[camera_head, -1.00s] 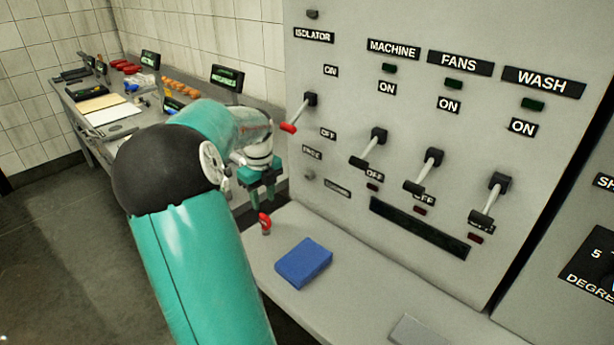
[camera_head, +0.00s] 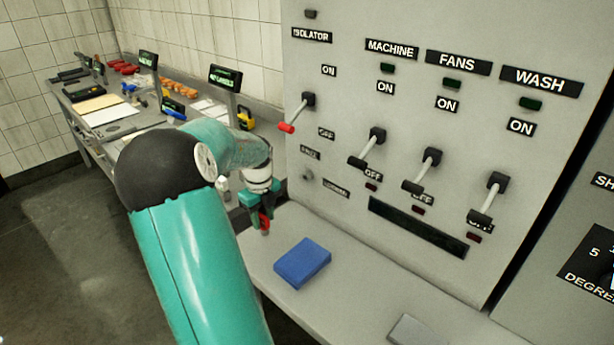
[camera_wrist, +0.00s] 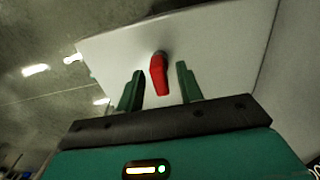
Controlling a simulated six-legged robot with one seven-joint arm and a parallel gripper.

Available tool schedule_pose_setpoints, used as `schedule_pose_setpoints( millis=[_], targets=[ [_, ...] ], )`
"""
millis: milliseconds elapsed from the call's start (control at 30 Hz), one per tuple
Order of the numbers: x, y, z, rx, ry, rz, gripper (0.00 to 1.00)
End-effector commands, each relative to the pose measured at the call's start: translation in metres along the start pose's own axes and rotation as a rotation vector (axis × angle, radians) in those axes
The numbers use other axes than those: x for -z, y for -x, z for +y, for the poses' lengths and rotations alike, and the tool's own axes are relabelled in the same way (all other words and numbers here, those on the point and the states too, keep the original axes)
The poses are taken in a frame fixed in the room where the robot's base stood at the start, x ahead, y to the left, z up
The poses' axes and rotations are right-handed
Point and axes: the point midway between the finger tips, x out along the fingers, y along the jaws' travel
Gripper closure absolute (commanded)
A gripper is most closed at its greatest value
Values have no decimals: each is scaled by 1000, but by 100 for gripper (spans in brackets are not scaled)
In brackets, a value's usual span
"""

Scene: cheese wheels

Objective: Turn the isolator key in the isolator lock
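The red-handled isolator key (camera_head: 265,222) is at the left end of the grey ledge. It also shows in the wrist view (camera_wrist: 159,75), between the two green fingers. My gripper (camera_head: 262,220) is lowered around the key; in the wrist view my gripper (camera_wrist: 158,90) is open, with a gap on both sides of the key. The isolator lock (camera_head: 308,175) is a small round fitting low on the grey panel, below the red-tipped isolator lever (camera_head: 288,127). The lock is empty.
A blue block (camera_head: 303,263) lies on the ledge (camera_head: 345,290) to the right of the key. Several levers stick out of the panel (camera_head: 400,205) above. A cluttered bench (camera_head: 120,130) stands behind my arm on the left.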

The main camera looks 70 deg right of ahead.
Motion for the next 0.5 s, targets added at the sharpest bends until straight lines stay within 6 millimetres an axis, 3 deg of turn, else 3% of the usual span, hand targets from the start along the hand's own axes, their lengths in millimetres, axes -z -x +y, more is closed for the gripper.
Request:
schedule_pose_setpoints(
  millis=[133, 300, 333, 500],
  targets=[
    [0, 0, 1, 0, 1, 0, 64],
    [0, 0, 0, 0, 1, 0, 97],
    [0, 0, 0, 0, 0, 0, 100],
    [0, 0, 0, 0, 0, 0, 100]
  ],
)
